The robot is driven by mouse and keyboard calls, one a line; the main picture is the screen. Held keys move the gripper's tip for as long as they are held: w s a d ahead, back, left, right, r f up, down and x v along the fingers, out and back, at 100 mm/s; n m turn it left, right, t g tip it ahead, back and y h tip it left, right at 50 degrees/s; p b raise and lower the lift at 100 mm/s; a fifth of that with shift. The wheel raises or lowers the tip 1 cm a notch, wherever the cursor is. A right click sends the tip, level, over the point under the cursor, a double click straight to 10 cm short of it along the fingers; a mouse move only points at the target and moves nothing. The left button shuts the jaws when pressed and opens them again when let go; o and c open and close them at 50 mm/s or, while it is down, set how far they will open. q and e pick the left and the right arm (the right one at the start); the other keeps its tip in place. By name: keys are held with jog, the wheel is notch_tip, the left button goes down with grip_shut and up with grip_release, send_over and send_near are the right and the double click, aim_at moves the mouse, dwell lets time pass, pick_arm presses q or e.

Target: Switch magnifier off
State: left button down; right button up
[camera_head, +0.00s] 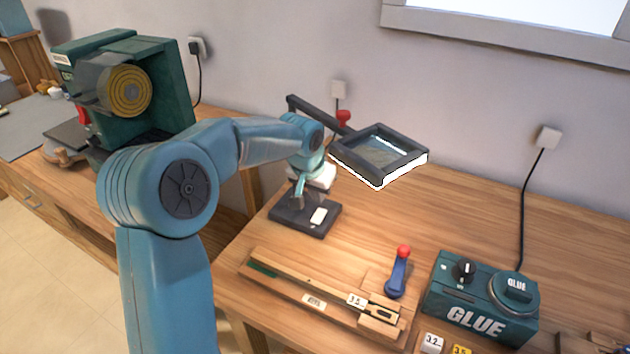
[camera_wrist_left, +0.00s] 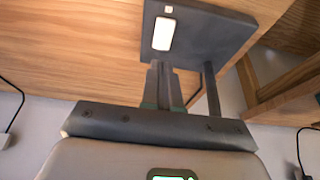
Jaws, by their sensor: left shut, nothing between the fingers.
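The magnifier has a dark square lens frame (camera_head: 414,158) on an arm, with a bright white lower edge that looks lit. Its dark base (camera_head: 290,224) stands on the bench and carries a pale switch (camera_head: 318,215). In the left wrist view the base (camera_wrist_left: 215,35) shows the white switch (camera_wrist_left: 162,34), with a small pale square beside it. My left gripper (camera_head: 297,203) is over the base, just left of the switch. In the wrist view its fingers (camera_wrist_left: 162,66) are together and empty, with tips close to the switch; contact cannot be told. My right gripper is out of view.
The magnifier post (camera_wrist_left: 211,90) stands close beside my fingers. A wooden key jig (camera_head: 285,280), a red-knobbed blue lever (camera_head: 397,275) and a green glue box (camera_head: 480,310) lie in front and right. A green machine (camera_head: 160,85) stands at left. Bench right of the magnifier is clear.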

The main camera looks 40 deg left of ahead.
aim_at(320, 214)
pick_arm(q)
jog(key=x, duration=0.5)
jog(key=shift+s, duration=0.3)
jog(key=shift+d, duration=0.1)
jog(key=g+p, duration=0.1)
jog(key=p, duration=0.1)
jog(key=g+p, duration=0.1)
jog(key=p, duration=0.2)
jog(key=shift+w+f+h, duration=0.1)
jog(key=shift+w+h, duration=0.1)
jog(key=shift+h, duration=0.1)
jog(key=shift+s+f, duration=0.1)
jog(key=shift+s, duration=0.2)
jog(key=shift+w, duration=0.1)
jog(key=shift+f, duration=0.1)
